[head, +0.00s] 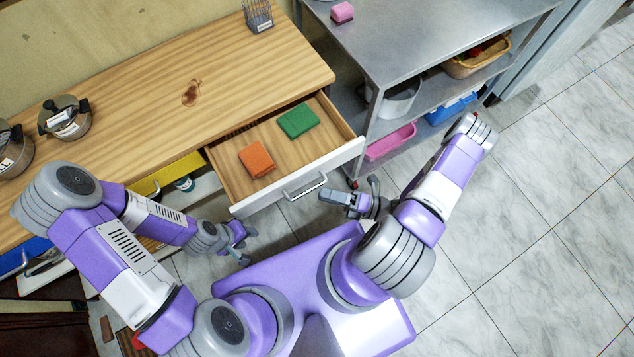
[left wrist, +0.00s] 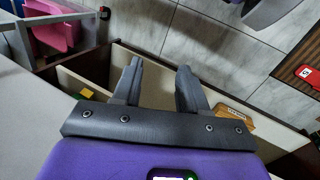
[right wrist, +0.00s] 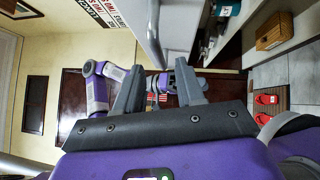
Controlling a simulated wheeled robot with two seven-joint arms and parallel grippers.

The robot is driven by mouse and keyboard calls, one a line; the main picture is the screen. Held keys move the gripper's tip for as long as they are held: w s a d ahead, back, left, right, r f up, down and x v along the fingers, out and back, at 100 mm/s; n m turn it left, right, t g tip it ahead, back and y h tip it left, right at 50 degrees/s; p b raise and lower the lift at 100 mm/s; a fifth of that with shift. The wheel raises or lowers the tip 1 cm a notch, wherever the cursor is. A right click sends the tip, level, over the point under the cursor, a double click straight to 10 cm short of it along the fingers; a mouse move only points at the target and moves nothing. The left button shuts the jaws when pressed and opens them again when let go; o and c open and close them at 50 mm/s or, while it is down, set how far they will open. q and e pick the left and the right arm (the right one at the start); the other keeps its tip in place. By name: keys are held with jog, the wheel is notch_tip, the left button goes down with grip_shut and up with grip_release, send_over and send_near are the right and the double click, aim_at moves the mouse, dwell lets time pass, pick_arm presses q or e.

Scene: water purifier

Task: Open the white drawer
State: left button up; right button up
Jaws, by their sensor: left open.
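The white drawer (head: 300,178) is pulled out under the wooden counter in the head view. Its bare metal handle (head: 305,188) is on the white front. An orange block (head: 257,160) and a green block (head: 298,120) lie inside. My left gripper (head: 246,246) is open and empty, below and apart from the drawer's left end. Its fingers also show spread in the left wrist view (left wrist: 158,85). My right gripper (head: 345,200) is near the drawer front's right end. In the right wrist view its fingers (right wrist: 160,85) are apart with nothing between them.
A metal shelf unit (head: 430,40) stands right of the drawer, with a pink bin (head: 390,142) and a blue bin (head: 452,108). A yellow drawer front (head: 165,175) is left of the white drawer. Pots (head: 66,118) stand on the counter (head: 150,75). The tiled floor at right is clear.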

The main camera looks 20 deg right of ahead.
jog(key=shift+v, duration=1.6)
